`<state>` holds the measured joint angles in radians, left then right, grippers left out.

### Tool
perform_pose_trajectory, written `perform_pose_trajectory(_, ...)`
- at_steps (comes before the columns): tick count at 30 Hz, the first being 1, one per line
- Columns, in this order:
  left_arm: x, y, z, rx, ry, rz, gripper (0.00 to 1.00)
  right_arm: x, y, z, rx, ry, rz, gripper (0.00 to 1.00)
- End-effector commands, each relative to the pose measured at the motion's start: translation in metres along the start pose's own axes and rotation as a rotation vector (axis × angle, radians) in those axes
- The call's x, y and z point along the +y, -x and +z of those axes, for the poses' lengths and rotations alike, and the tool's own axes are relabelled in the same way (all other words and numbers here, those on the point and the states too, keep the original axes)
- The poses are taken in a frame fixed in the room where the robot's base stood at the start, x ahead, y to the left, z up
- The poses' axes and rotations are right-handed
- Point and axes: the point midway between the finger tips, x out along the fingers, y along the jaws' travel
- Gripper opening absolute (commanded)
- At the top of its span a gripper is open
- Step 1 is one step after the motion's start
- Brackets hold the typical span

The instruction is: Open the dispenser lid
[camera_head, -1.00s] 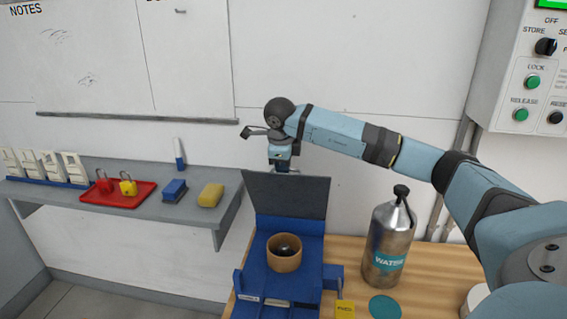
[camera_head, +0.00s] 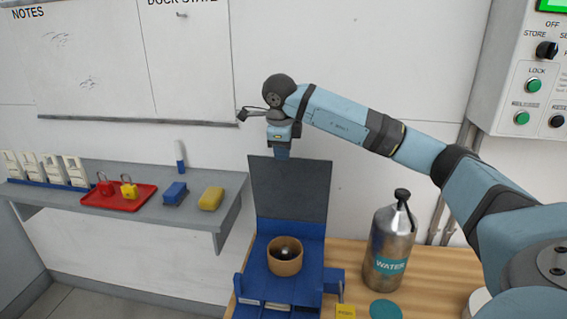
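The blue dispenser (camera_head: 312,258) stands on the wooden table, with a round tan cup (camera_head: 285,264) holding a dark shiny ball in its front part. Its dark grey lid (camera_head: 290,190) is raised and stands nearly upright at the back. My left gripper is not in view.
A metal water bottle (camera_head: 390,245) stands right of the dispenser, behind a teal disc (camera_head: 385,309). A yellow tag (camera_head: 345,311) lies at the front. The shelf (camera_head: 226,213) at left holds a red tray (camera_head: 90,199), a blue block (camera_head: 174,193) and a yellow sponge (camera_head: 211,199).

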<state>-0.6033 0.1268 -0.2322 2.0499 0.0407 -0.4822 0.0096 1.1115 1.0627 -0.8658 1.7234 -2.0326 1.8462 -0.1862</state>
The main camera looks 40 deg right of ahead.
Motion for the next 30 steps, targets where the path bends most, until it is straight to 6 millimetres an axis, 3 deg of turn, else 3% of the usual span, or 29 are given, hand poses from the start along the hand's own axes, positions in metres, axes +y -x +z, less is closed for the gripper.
perform_pose_trajectory(6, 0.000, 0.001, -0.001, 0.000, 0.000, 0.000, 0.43, 0.000, 0.048, 0.001, -0.003, 0.001, -0.001, 0.21)
perform_pose_trajectory(12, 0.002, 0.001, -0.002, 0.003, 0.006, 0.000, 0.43, 0.000, 0.069, 0.000, -0.002, 0.000, -0.001, 0.21)
perform_pose_trajectory(30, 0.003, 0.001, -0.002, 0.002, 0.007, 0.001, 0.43, 0.000, 0.073, 0.000, 0.000, 0.000, 0.000, 0.21)
